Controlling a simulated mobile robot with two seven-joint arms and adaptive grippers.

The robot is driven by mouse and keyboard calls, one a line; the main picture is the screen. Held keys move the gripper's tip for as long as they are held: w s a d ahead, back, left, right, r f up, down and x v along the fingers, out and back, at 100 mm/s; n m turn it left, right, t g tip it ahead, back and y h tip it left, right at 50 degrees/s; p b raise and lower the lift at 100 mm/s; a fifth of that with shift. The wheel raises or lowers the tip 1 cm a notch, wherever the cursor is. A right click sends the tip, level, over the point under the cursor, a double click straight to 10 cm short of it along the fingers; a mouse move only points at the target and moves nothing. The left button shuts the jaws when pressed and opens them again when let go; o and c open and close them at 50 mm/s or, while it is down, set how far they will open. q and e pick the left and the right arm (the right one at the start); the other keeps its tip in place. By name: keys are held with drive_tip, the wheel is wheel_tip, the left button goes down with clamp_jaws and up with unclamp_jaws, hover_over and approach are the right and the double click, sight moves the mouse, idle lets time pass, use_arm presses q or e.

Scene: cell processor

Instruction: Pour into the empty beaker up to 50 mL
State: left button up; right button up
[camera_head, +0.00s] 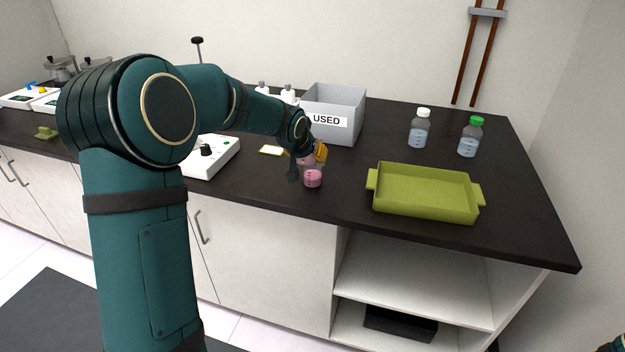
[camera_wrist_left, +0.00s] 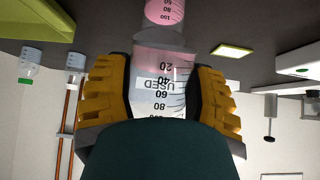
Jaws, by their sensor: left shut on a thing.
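My left gripper (camera_head: 318,153) is shut on a clear graduated beaker, and its orange fingers show on both sides of the glass in the wrist view (camera_wrist_left: 165,95). The held beaker (camera_wrist_left: 160,80) is tilted, with pink liquid toward its mouth. A second beaker (camera_head: 312,179) stands on the dark counter just below the held one and contains pink liquid. It shows at the top of the wrist view (camera_wrist_left: 165,12), partly cut off. I cannot read its fill level or make out a stream.
A grey box marked USED (camera_head: 340,112) stands behind the gripper. A green tray (camera_head: 425,210) lies to the right, with a white-capped bottle (camera_head: 420,130) and a green-capped bottle (camera_head: 470,138) behind it. A white device (camera_head: 212,158) is at the left. The counter's front edge is close to the beakers.

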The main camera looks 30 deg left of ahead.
use_arm(q)
drive_tip(key=shift+f+t, duration=0.4)
drive_tip(key=shift+w+d+r+t, duration=0.1)
drive_tip(key=shift+w+t, duration=0.05)
drive_tip(key=shift+t, duration=0.15)
drive_tip(key=shift+w+t, duration=0.15)
drive_tip(key=shift+t, duration=0.55)
drive_tip(key=shift+w+f+t+y, duration=0.1)
drive_tip(key=shift+f+t+y, duration=0.2)
drive_tip(key=shift+w+a+f+t, duration=0.1)
drive_tip(key=shift+w+a+t, duration=0.1)
drive_tip(key=shift+t, duration=0.6)
use_arm(e)
drive_tip(key=shift+f, duration=0.5)
drive_tip(key=shift+r, duration=0.1)
use_arm(q)
drive_tip(key=shift+r+p, duration=1.65)
drive_tip(key=shift+r, duration=0.95)
use_arm(e)
wheel_tip(320, 180, up, 3)
drive_tip(key=shift+f, duration=0.1)
